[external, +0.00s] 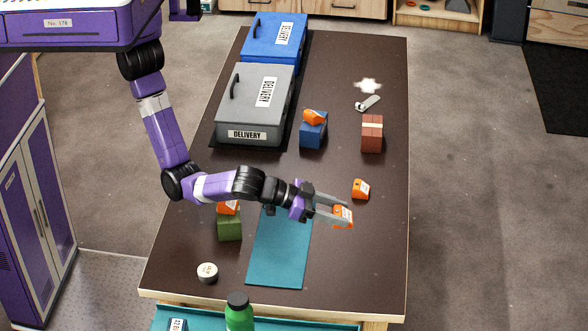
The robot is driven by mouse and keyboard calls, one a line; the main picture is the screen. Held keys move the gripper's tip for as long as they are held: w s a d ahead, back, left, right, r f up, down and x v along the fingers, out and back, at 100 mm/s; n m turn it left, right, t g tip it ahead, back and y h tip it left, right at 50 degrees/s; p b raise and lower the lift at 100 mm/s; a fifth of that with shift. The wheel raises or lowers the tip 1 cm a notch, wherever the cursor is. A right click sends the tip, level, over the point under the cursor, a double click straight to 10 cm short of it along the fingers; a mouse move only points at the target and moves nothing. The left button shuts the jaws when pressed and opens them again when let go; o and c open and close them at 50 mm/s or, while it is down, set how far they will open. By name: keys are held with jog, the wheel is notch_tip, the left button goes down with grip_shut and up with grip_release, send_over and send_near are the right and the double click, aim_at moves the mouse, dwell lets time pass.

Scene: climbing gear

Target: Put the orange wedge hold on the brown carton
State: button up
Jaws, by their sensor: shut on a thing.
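My gripper (338,213) is shut on an orange wedge hold (343,217) with a pale label, over the right-hand part of the table. I cannot tell how far the hold is above the tabletop. The brown carton (372,138), with a light tape band over its top, stands farther back near the table's right edge. Its top is bare. A second orange wedge hold (360,188) lies on the table between my gripper and the brown carton.
A blue carton (313,134) and a green carton (230,230) each bear an orange hold. Grey (247,131) and blue (262,45) delivery cases stand at back left. A metal piece (368,103) and white chalk patch lie behind the brown carton. A teal mat (275,262) lies in front.

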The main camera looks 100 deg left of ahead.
jog(key=w+a+r+n+y, duration=0.1)
jog(key=w+a+y, duration=0.15)
jog(key=a, duration=0.45)
jog(key=w+a+r+n+y, duration=0.1)
jog(key=w+a, duration=0.3)
jog(key=a, duration=0.3)
notch_tip(320, 180, up, 5)
jog(key=n+g+y+p, duration=0.1)
jog(key=n+g+y, duration=0.3)
jog(key=n+y, duration=0.15)
send_over(367, 128)
jog(key=h, duration=0.1)
notch_tip(367, 128, down, 20)
jog(key=shift+s+r+p, duration=0.1)
jog(key=shift+p, duration=0.3)
jog(key=o, duration=1.4)
jog(key=shift+c, duration=0.2)
